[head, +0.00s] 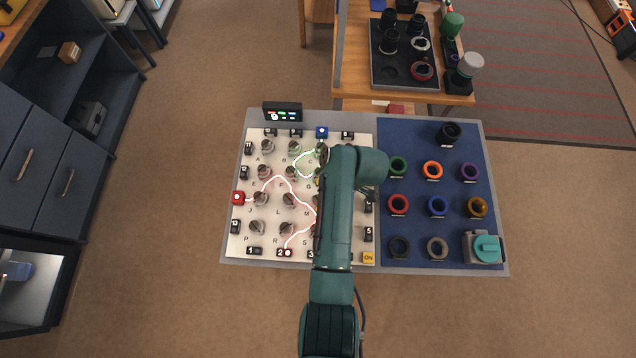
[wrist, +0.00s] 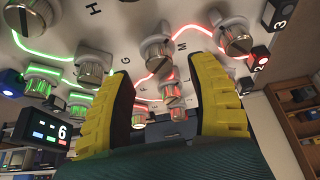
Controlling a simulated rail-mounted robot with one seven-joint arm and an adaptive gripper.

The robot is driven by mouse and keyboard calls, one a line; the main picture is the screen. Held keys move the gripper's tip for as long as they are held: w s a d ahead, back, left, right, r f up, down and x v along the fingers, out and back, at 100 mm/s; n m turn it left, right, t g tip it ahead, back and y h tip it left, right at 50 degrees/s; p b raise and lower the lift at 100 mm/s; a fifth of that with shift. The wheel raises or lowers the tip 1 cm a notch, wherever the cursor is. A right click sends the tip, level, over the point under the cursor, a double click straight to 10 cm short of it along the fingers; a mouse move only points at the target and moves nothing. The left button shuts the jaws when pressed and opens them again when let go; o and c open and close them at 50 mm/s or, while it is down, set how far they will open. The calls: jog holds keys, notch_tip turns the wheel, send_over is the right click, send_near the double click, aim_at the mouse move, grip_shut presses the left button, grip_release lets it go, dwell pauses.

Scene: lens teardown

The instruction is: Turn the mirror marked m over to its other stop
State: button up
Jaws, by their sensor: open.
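The mirror marked m (wrist: 158,52) is a ribbed metal knob on a pale mount. In the wrist view it stands upper middle, its letter just to its right and red light along it. In the head view my arm hides most of it; only the letter beside it shows. My gripper (wrist: 162,68) has yellow fingers spread wide, with nothing between the pads. Its fingertips point at the board, one on each side of mirror m in the picture. The knob appears beyond the tips; I cannot tell how large the gap is.
Other mirror knobs surround it closely, such as one (wrist: 92,70) on the left and one (wrist: 236,40) on the right. The white board (head: 240,245) also bears numbered blocks and a small display (head: 282,111). A blue mat (head: 418,228) with several rings lies to the right.

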jog(key=v, duration=0.8)
jog(key=shift+d+r, duration=0.2)
jog(key=shift+r, duration=0.1)
